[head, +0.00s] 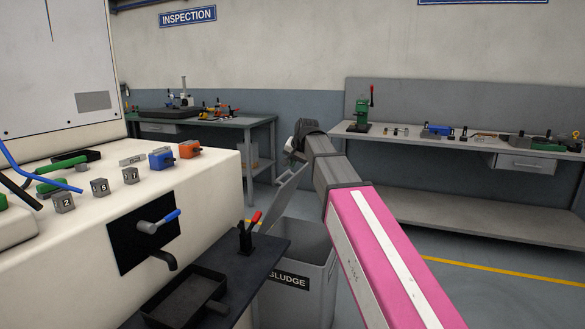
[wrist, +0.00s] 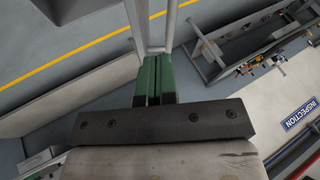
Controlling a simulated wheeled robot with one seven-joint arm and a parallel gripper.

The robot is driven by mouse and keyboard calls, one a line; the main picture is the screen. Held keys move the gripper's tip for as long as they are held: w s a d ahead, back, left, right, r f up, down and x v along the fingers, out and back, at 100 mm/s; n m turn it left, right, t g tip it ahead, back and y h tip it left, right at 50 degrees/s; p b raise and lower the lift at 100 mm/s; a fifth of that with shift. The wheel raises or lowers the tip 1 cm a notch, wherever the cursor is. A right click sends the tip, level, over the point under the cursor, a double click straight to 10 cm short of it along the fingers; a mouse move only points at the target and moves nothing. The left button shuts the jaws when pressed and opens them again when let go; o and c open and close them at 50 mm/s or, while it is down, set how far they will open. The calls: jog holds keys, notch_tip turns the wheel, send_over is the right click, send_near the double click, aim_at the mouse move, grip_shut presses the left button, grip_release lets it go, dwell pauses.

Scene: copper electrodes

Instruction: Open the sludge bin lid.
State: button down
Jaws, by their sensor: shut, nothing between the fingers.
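The grey sludge bin (head: 318,262), labelled SLUDGE, stands on the floor behind the dark shelf. Its grey lid (head: 286,198) is raised and tilted steeply at the bin's back left, and the bin's mouth shows open. My gripper (head: 289,152) is just above the lid's upper edge, mostly hidden by my wrist. In the wrist view my green fingers (wrist: 155,75) are shut together with nothing between them. A light grey frame with two bars (wrist: 172,25) lies right beyond the fingertips; I cannot tell whether they touch it.
A cream machine (head: 205,185) with a blue-handled valve fills the left. A dark shelf (head: 262,250) with a red-handled clamp and a black tray juts out before the bin. Workbenches (head: 440,145) line the back wall. Floor to the right is clear.

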jog(key=x, duration=0.9)
jog(key=w+a+r+h, duration=0.1)
jog(key=w+a, duration=0.1)
jog(key=a, duration=0.4)
jog(key=w+a+r+g+h, duration=0.1)
jog(key=w+a, duration=0.1)
jog(key=a, duration=0.5)
jog(key=shift+w, duration=0.35)
jog(key=shift+r, duration=0.1)
